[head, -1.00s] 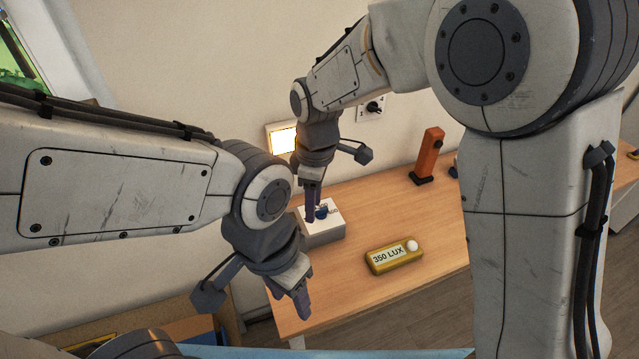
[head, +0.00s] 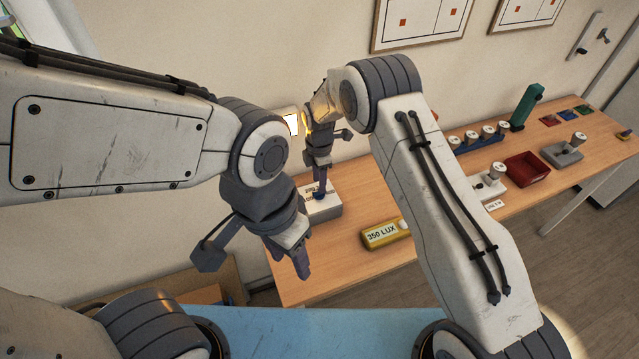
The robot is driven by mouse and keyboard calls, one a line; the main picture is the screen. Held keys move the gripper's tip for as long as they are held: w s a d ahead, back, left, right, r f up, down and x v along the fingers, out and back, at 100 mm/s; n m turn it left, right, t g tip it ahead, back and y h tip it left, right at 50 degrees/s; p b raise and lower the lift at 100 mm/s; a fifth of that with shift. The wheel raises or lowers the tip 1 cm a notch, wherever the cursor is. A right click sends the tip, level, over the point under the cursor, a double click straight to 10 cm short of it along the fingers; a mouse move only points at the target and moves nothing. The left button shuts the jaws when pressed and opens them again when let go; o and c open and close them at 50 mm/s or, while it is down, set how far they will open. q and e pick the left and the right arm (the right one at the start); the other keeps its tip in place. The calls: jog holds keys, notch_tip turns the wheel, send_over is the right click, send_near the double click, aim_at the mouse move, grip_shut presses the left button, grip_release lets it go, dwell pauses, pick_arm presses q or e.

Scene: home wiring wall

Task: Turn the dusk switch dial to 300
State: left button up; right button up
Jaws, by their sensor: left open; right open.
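The dusk switch, a white-topped grey box (head: 325,208), sits near the left end of the wooden table. Its small blue dial (head: 320,196) is mostly hidden by my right gripper (head: 319,190), which is open and comes down from above at the dial. I cannot tell whether the fingers touch the dial, and its setting is unreadable. My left gripper (head: 303,268) is open and empty, lower and nearer than the box. A yellow meter (head: 382,234) lies right of the box and shows 350 LUX. A lit wall lamp (head: 291,124) is behind, partly hidden.
My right forearm crosses the table's middle. To its right are a red tray (head: 527,169), a green upright block (head: 526,107), a row of several white-topped posts (head: 486,133) and a grey unit (head: 562,154). The table (head: 345,265) is clear in front of the box.

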jog(key=shift+f+p, duration=0.4)
jog(key=shift+f, duration=1.4)
grip_shut()
